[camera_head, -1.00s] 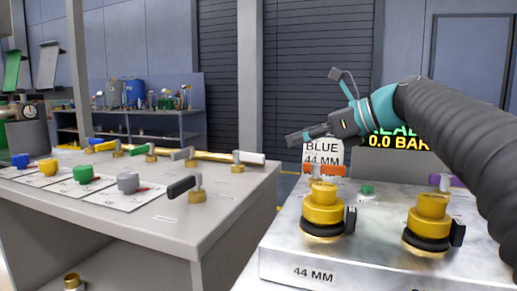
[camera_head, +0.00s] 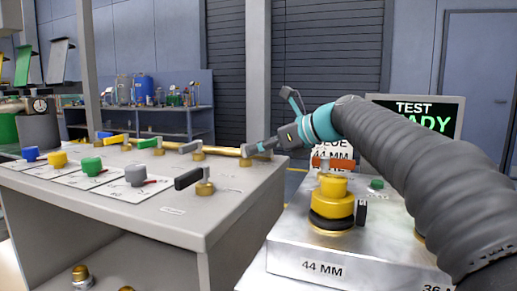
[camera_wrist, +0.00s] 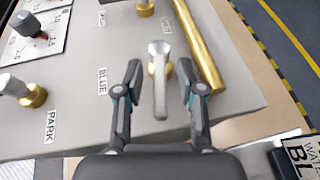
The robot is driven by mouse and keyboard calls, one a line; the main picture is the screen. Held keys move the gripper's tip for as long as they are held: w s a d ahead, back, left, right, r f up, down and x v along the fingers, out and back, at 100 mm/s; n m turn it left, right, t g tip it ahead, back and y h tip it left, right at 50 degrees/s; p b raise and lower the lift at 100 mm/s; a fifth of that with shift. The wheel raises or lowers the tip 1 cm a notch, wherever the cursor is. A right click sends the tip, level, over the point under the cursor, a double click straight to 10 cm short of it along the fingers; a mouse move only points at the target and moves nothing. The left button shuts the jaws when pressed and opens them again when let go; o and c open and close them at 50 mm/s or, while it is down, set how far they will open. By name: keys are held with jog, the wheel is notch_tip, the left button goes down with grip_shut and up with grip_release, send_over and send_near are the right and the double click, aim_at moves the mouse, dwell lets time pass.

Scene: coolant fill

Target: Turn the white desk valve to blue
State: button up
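The white desk valve (camera_wrist: 159,75) is in the wrist view, a pale lever on a brass base on the desk top. Its lever points down the picture toward my gripper (camera_wrist: 159,72). The two fingers are open, one on each side of the lever, with a gap visible on both sides. The BLUE label (camera_wrist: 103,80) lies left of the valve. In the head view my gripper (camera_head: 252,150) is at the desk's right end and mostly hides the valve.
A brass pipe (camera_wrist: 200,45) runs just right of the valve. A grey-handled valve (camera_wrist: 22,91) stands at left, near the PARK label (camera_wrist: 50,126). In the head view, a black-handled valve (camera_head: 196,182) stands nearer. The metal 44 MM box (camera_head: 310,255) stands right of the desk.

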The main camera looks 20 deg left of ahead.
jog(key=shift+a, duration=0.25)
grip_shut()
